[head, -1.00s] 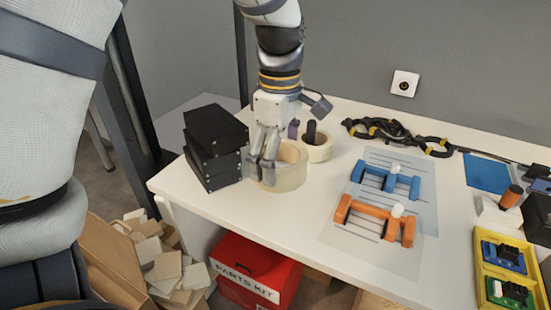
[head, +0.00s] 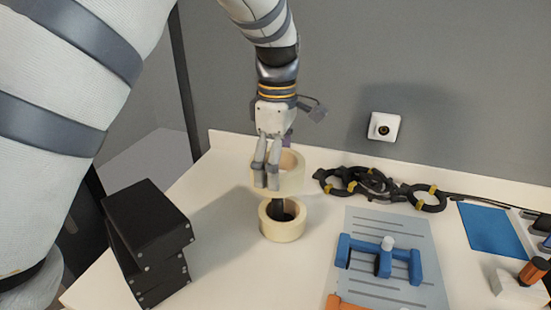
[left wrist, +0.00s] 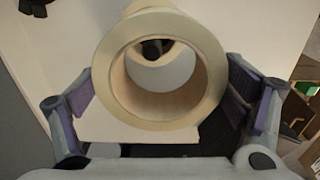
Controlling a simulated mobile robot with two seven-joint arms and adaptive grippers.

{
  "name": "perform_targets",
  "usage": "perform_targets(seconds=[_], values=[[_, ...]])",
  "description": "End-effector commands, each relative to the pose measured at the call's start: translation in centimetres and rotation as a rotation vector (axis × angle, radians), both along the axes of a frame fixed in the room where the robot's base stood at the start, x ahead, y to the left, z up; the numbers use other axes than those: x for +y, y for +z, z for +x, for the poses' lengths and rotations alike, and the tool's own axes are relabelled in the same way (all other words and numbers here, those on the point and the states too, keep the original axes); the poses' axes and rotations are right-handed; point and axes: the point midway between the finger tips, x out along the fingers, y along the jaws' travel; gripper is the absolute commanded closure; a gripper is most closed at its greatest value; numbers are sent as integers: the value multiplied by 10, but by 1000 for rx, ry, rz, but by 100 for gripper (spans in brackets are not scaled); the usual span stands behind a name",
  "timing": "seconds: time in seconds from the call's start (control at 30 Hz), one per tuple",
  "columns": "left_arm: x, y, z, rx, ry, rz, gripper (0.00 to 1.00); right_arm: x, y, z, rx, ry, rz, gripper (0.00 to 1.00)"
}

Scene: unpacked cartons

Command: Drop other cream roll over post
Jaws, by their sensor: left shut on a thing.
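My left gripper (head: 266,184) is shut on a cream roll (head: 292,183) and holds it up, above a second cream roll (head: 283,231). My right gripper is not in view.
A stack of black boxes (head: 150,235) stands at the left front of the table. Black cable loops with yellow bands (head: 350,182) lie behind to the right. A grey mat (head: 400,232) with a blue part (head: 380,259) lies to the right.

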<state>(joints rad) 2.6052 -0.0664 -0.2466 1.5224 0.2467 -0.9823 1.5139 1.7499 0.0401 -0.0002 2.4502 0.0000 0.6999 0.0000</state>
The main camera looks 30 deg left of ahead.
Motion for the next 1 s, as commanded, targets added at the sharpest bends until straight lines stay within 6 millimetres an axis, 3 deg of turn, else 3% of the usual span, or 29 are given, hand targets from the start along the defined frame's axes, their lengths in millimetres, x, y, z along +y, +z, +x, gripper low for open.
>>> perform_targets(seconds=[0.2,0.43,1.0], values=[[0,-27,0,8,0,-1,44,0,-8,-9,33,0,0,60],[0,-24,0,1,0,0,44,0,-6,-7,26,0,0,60],[0,-48,0,2,0,0,44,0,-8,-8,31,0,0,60]])
